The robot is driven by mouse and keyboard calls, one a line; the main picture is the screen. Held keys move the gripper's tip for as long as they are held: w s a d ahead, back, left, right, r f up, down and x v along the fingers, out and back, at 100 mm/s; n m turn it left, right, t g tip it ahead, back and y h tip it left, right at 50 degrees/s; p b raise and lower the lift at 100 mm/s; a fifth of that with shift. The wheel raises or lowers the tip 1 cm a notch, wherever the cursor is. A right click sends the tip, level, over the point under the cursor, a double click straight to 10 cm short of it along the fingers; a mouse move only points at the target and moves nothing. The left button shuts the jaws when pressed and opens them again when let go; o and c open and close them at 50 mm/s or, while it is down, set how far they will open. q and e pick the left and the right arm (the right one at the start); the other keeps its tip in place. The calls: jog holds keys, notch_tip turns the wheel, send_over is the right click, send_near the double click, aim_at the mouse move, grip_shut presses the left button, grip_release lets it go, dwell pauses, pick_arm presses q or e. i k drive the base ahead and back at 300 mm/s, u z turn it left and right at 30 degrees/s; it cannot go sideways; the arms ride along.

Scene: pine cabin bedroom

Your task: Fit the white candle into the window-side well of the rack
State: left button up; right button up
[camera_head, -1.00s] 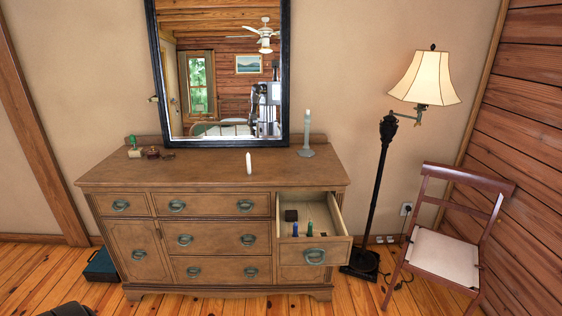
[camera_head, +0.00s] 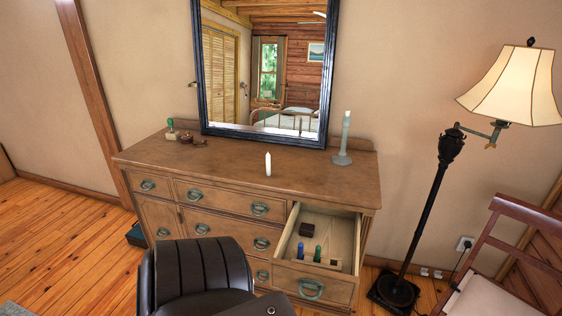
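The white candle (camera_head: 268,164) stands upright on the dresser top, in front of the mirror. In the open top right drawer (camera_head: 345,238), a blue piece (camera_head: 301,250) and a green piece (camera_head: 317,253) stand upright near the front. A low pale wooden piece (camera_head: 334,263) beside them could be the rack, but its wells are too small to make out. Neither of my grippers is in view.
A grey candlestick with a pale candle (camera_head: 344,140) stands at the dresser's right. A green-handled stamp (camera_head: 171,130) and small items stand at its left. A floor lamp (camera_head: 435,200) and a wooden chair (camera_head: 500,255) stand right.

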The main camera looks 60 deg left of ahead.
aim_at(329, 262)
jog(key=u, duration=0.5)
jog(key=i, duration=0.75)
jog(key=u, duration=0.75)
